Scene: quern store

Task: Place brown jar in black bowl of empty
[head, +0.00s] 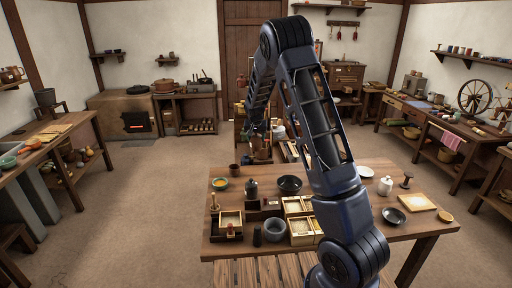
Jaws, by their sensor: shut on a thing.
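My gripper (259,141) hangs at the far end of my arm, beyond the back edge of the table. It is small and dark against the shelf behind. It is shut on a brown thing, seemingly the brown jar (262,154); its outline is hard to make out. A black bowl (290,185) stands on the table near the back middle, and it looks empty. A second dark bowl (394,215), with a pale inside, stands at the right of the table. The gripper is behind and left of both bowls, apart from them.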

